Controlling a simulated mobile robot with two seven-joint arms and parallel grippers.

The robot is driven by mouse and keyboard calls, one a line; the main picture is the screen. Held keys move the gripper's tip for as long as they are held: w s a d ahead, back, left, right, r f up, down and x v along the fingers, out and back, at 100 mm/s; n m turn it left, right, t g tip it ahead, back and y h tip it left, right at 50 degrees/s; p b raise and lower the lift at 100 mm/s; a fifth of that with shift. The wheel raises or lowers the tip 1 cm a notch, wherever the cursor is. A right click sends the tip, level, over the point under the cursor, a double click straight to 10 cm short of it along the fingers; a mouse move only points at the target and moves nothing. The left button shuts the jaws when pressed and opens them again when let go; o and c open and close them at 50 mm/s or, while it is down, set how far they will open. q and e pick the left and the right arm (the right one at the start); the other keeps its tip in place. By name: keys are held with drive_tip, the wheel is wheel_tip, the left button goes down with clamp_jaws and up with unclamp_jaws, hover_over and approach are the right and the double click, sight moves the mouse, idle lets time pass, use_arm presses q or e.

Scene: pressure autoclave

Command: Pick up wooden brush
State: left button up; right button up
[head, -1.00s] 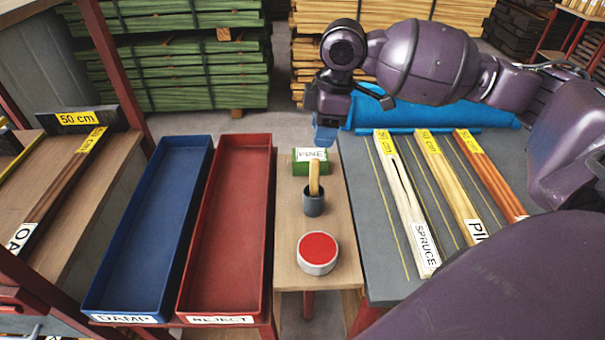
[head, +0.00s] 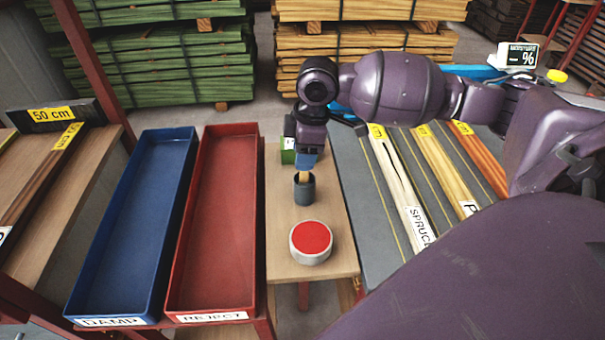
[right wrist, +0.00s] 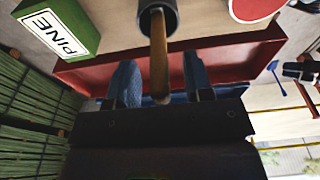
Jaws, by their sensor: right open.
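The wooden brush (head: 304,177) stands in a small dark grey cup (head: 304,192) on the narrow wooden table. My right gripper (head: 306,162) is directly above the cup, fingers pointing down, and hides the brush's upper part. In the right wrist view, the brush handle (right wrist: 159,58) rises out of the cup (right wrist: 157,12) and its end lies between the two blue fingers of my right gripper (right wrist: 158,85). The fingers are open, with a gap on both sides of the handle. My left gripper is not in view.
A round white pot with a red top (head: 311,241) stands in front of the cup, and a green PINE block (right wrist: 62,27) behind it. Blue (head: 78,300) and red (head: 259,220) trays lie left. Labelled wood strips (head: 405,195) lie right on a grey surface.

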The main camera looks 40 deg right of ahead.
drive_tip(key=shift+f, duration=0.2)
clamp_jaws()
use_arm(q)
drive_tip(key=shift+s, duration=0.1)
